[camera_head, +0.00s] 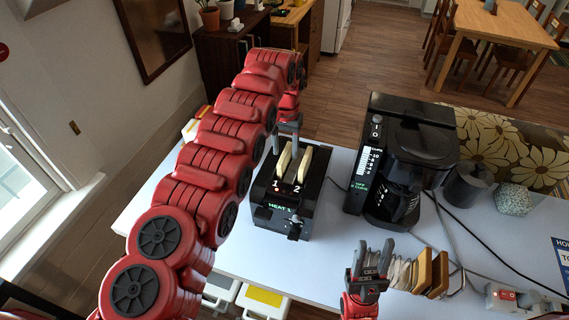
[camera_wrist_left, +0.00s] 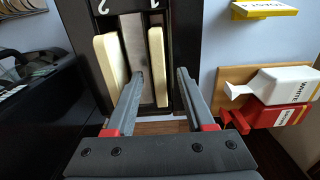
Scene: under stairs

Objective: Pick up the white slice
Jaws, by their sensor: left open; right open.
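A black toaster (camera_head: 290,198) stands on the white table with two upright pale slices in its slots. One white slice (camera_head: 284,160) is in slot 1 and another white slice (camera_head: 304,164) is in slot 2. My left gripper (camera_head: 288,128) is open above the toaster's far end. In the left wrist view, the slot 1 slice (camera_wrist_left: 157,62) lies between the open fingers (camera_wrist_left: 160,76), and the slot 2 slice (camera_wrist_left: 111,72) is outside them. Whether the fingers touch a slice is unclear. My right gripper (camera_head: 374,252) is open and empty beside a row of slices.
Several white slices (camera_head: 400,273) and brown slices (camera_head: 431,270) stand in a row at the table's front. A black coffee maker (camera_head: 412,150) is right of the toaster. White and red cartons (camera_wrist_left: 285,84) show beside the toaster in the wrist view. Cables cross the table's right side.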

